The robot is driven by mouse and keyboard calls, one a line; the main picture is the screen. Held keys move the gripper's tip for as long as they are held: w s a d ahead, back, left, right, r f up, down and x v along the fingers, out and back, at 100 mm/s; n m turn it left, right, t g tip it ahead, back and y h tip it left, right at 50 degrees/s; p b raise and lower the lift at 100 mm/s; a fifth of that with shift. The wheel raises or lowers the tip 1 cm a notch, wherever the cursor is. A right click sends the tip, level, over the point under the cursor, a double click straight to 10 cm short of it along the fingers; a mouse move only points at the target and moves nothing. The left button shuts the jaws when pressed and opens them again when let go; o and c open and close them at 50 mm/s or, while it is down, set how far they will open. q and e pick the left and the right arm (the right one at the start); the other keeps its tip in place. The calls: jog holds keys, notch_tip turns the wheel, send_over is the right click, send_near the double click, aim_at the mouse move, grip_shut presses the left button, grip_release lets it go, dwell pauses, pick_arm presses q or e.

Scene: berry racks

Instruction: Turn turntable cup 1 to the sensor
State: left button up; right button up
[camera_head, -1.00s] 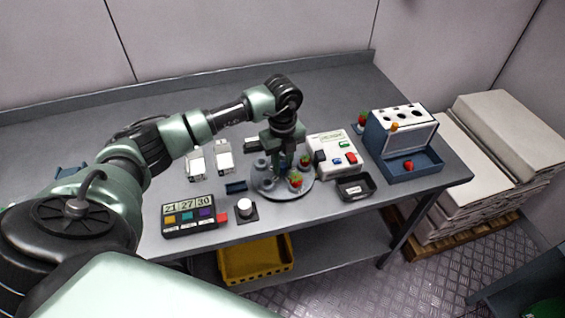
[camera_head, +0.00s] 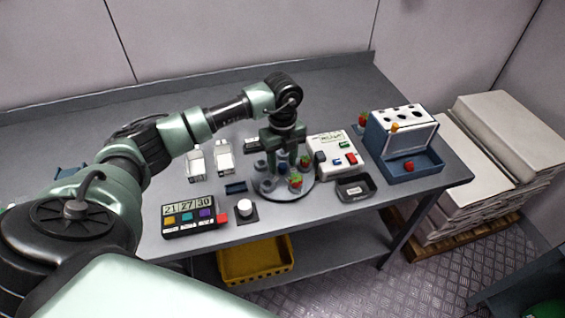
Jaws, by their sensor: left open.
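The round grey turntable (camera_head: 283,198) stands on the table, right of the middle of the view. It bears several small cups; some hold red berries (camera_head: 295,180). A grey cup (camera_head: 268,185) shows at its front left. My left gripper (camera_head: 282,168) points down over the turntable, its fingers spread apart among the cups. Whether a finger touches a cup I cannot tell. The sensor box (camera_head: 331,146), white with coloured buttons, stands right behind the turntable, with a dark block at its near left side. Parts of the turntable and back cups are hidden by the gripper. My right gripper is not visible.
A black tray (camera_head: 355,187) lies right of the turntable, and a blue rack (camera_head: 402,142) stands farther right. A display box (camera_head: 190,216), a white knob (camera_head: 244,207) and white cartons (camera_head: 224,157) are to the left.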

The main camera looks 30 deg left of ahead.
aim_at(283, 164)
pick_arm(q)
notch_tip(283, 164, up, 7)
jog(key=shift+r+b, duration=0.1)
jog(key=shift+b, duration=0.75)
jog(key=shift+r, duration=0.1)
notch_tip(283, 164, up, 11)
jog(key=p, duration=0.8)
